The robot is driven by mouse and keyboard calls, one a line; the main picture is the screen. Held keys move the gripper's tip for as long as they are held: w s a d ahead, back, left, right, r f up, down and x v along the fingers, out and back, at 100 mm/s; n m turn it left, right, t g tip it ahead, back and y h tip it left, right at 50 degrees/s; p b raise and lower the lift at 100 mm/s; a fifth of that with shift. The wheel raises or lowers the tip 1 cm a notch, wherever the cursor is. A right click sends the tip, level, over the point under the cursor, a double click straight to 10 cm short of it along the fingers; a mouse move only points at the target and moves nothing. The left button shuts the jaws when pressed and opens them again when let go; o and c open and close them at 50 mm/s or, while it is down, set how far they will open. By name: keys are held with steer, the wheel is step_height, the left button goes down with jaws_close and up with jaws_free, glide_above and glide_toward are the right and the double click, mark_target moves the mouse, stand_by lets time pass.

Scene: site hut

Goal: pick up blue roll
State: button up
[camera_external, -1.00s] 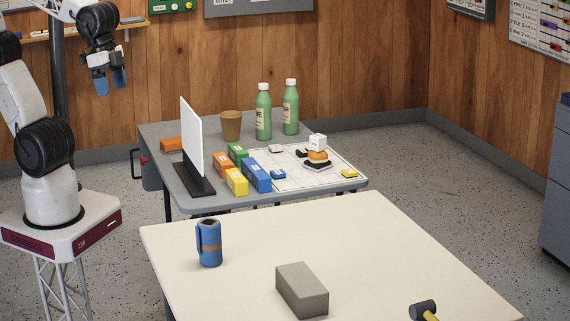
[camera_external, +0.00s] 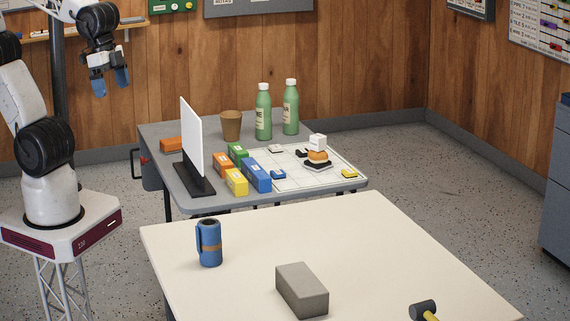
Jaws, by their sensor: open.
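The blue roll (camera_external: 209,240) stands upright near the left edge of the cream table (camera_external: 380,240). It has an orange-brown band around it and a dark opening at its top. My gripper (camera_external: 110,82) is high at the upper left, well above and to the left of the roll. Its blue-tipped fingers point down, apart and empty.
A grey block (camera_external: 302,290) and a hammer (camera_external: 424,310) lie on the cream table. The grey table (camera_external: 215,205) behind holds a white upright panel (camera_external: 192,140), coloured boxes (camera_external: 257,175), green bottles (camera_external: 264,112) and a brown cup (camera_external: 231,125). The cream table's middle is clear.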

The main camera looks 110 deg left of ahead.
steer(key=w+d+f+t+h, duration=0.1)
steer(key=w+d+f+t, duration=0.35)
steer(key=w, duration=0.75)
steer(key=n+t+y, duration=0.1)
steer(key=n+t, duration=0.1)
steer(key=t, duration=0.1)
glide_toward(209, 232)
steer(key=shift+s+a+f+n+t+y, duration=0.1)
steer(key=shift+f+t+y, duration=0.45)
steer(key=shift+f, duration=0.25)
steer(key=shift+s+a+f+n+t+y, duration=0.15)
steer(key=shift+f+t+y, duration=0.35)
steer(key=shift+f, duration=0.3)
steer(key=shift+s+a+f+n+t+y, duration=0.1)
steer(key=shift+f+t+y, duration=0.45)
steer(key=shift+f, duration=0.3)
steer(key=shift+x, duration=1.3)
steer(key=shift+x, duration=2.6)
